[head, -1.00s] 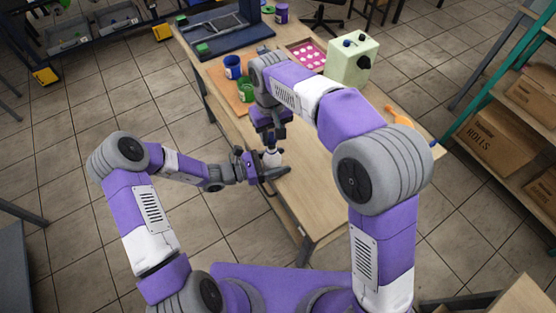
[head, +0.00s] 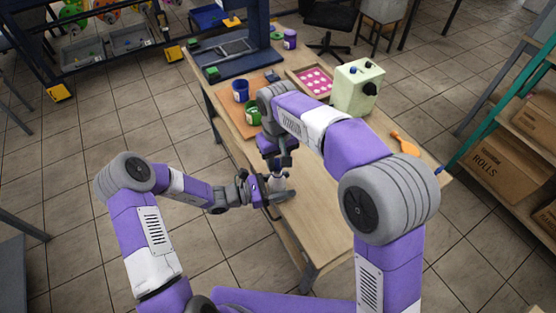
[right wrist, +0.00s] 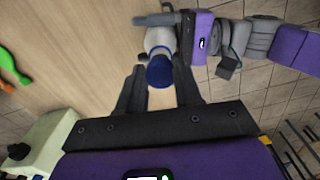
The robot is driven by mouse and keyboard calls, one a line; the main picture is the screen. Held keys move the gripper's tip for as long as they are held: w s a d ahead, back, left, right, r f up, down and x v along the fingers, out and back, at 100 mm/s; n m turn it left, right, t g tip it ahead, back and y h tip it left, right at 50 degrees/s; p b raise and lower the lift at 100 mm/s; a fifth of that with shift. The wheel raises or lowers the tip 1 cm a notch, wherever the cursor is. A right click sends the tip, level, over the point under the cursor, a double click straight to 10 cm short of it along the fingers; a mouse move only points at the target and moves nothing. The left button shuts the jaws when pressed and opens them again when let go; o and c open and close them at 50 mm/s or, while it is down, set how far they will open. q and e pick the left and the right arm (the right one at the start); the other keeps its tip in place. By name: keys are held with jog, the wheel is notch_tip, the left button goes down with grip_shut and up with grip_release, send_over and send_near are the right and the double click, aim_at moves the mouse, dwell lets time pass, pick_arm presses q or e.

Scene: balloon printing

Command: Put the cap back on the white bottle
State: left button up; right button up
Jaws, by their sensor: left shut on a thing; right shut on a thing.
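The white bottle (head: 278,182) stands upright at the workbench's near left edge. My left gripper (head: 277,194) is shut around its body from the left; it also shows at the top of the right wrist view (right wrist: 163,19). My right gripper (head: 279,163) points down directly above the bottle. In the right wrist view its fingers (right wrist: 159,88) are shut on the blue cap (right wrist: 160,73), which lines up with the bottle's top (right wrist: 158,42). I cannot tell whether the cap touches the neck. The cap is mostly hidden in the head view.
On the workbench (head: 318,212) are a blue cup (head: 240,91), a green cup (head: 253,114), a tray with pink sheet (head: 315,80), a pale green machine (head: 357,88) and an orange item (head: 404,143). The near right of the top is clear.

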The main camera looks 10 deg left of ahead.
aim_at(277, 183)
jog(key=shift+f, duration=0.85)
jog(key=shift+f, duration=0.5)
